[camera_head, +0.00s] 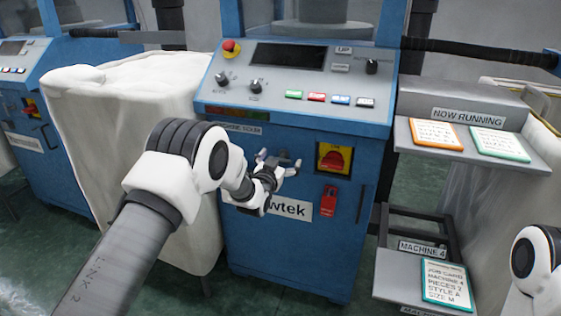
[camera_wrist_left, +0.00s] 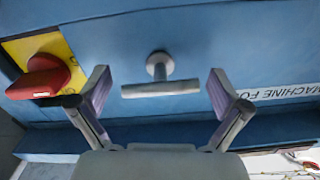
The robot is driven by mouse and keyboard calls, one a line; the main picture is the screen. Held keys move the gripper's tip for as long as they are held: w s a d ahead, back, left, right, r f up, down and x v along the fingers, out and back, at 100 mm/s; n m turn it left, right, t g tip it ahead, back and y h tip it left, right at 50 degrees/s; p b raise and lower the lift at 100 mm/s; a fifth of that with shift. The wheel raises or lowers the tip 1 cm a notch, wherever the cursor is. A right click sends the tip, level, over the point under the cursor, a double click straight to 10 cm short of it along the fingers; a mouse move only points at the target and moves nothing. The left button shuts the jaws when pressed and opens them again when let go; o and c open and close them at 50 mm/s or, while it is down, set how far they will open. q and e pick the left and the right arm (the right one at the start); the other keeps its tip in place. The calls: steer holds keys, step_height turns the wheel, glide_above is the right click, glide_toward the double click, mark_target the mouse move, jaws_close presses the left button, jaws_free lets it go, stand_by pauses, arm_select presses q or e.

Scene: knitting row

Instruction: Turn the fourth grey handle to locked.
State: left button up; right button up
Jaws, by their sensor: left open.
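The grey handle is a T-shaped bar on a short round stem, seen in the left wrist view (camera_wrist_left: 161,89) on the blue front of the machine (camera_head: 290,250). Its bar lies level across that view. My left gripper (camera_head: 279,162) is open in front of the panel. In the left wrist view its two fingers (camera_wrist_left: 160,95) stand on either side of the handle, with a gap at each end of the bar. In the head view the gripper largely hides the handle. My right gripper is out of view; only part of my right arm shows at the right edge.
A red rotary switch on a yellow plate (camera_head: 333,159) is right of my left gripper, with a red tag (camera_head: 329,201) below it. A control panel (camera_head: 300,85) is above. A white draped bin (camera_head: 130,110) stands left, and a shelf with cards (camera_head: 470,150) right.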

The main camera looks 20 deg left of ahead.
arm_select(q)
steer(key=shift+c, duration=0.4)
steer(key=c, duration=0.9)
steer(key=shift+n, duration=0.5)
steer(key=shift+c, duration=0.2)
steer(key=n, duration=0.3)
steer(key=shift+r+n+p, duration=0.1)
steer(key=shift+n+p, duration=0.2)
steer(key=shift+p, duration=0.05)
steer(key=n, duration=0.4)
steer(key=shift+n+p, duration=0.3)
steer(key=n, duration=0.8)
steer(key=shift+n+p, duration=0.3)
steer(key=shift+p, duration=0.1)
